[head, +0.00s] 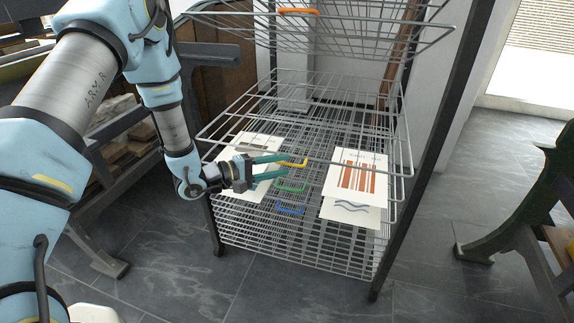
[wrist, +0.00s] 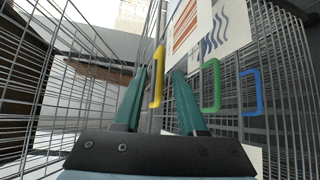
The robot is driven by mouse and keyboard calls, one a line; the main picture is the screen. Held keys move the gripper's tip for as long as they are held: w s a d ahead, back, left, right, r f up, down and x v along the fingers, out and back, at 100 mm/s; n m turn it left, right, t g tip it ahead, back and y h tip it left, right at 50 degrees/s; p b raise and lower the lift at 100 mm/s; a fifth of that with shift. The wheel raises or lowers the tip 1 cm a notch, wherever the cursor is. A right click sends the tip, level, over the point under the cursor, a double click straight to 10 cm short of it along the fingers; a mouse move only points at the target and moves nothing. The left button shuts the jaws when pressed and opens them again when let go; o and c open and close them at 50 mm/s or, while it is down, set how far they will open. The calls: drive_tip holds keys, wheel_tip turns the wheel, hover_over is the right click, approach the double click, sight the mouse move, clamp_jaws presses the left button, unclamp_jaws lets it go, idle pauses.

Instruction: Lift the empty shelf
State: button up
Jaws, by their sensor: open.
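A wire rack (head: 385,262) of stacked shelves stands ahead. Its handles are orange (head: 298,11) on the raised top shelf, yellow (head: 293,163), green (head: 291,188) and blue (head: 290,209) below. My gripper (head: 286,163) is open at the yellow handle. In the wrist view, the yellow handle (wrist: 158,78) stands between the teal fingers of my gripper (wrist: 160,74), with no clear grip on it. The green handle (wrist: 210,86) is just outside the right finger, and the blue handle (wrist: 252,92) is farther right. I cannot tell which wire layer bears each print.
A red-striped print (head: 355,172) and a wavy-lined print (head: 349,215) show at the rack's right. Another print (head: 238,205) is partly hidden behind my gripper. A dark bench (head: 112,132) stands left, and a green machine frame (head: 530,215) stands right. Floor in front is clear.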

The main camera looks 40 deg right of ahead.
sight(286, 164)
drive_tip(key=shift+x, duration=1.5)
clamp_jaws()
idle(0.4)
